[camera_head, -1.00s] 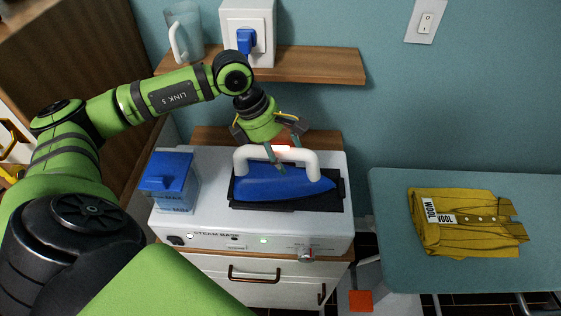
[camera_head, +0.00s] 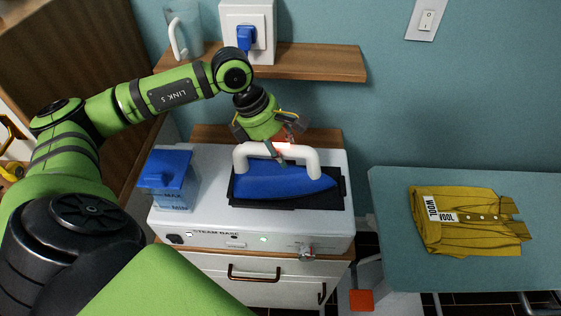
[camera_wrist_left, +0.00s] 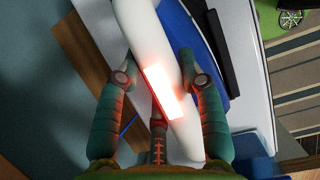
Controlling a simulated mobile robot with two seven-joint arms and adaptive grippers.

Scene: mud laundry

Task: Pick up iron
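The blue iron (camera_head: 282,183) with a white handle (camera_head: 308,158) rests on a dark pad on top of the white steam base (camera_head: 200,225). My left gripper (camera_head: 281,156) is at the handle from above and behind. In the left wrist view, its two fingers (camera_wrist_left: 157,62) stand on either side of the white handle (camera_wrist_left: 143,25) and appear to press against it. A bright red-white glow covers part of the handle between the fingers. The iron still sits flat on its pad. My right gripper is in neither view.
A blue-lidded water tank (camera_head: 168,178) stands on the left of the base. A wooden shelf (camera_head: 310,64) with a clear jug (camera_head: 184,30) is above. A folded yellow garment (camera_head: 465,222) lies on the ironing board (camera_head: 395,190) at the right.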

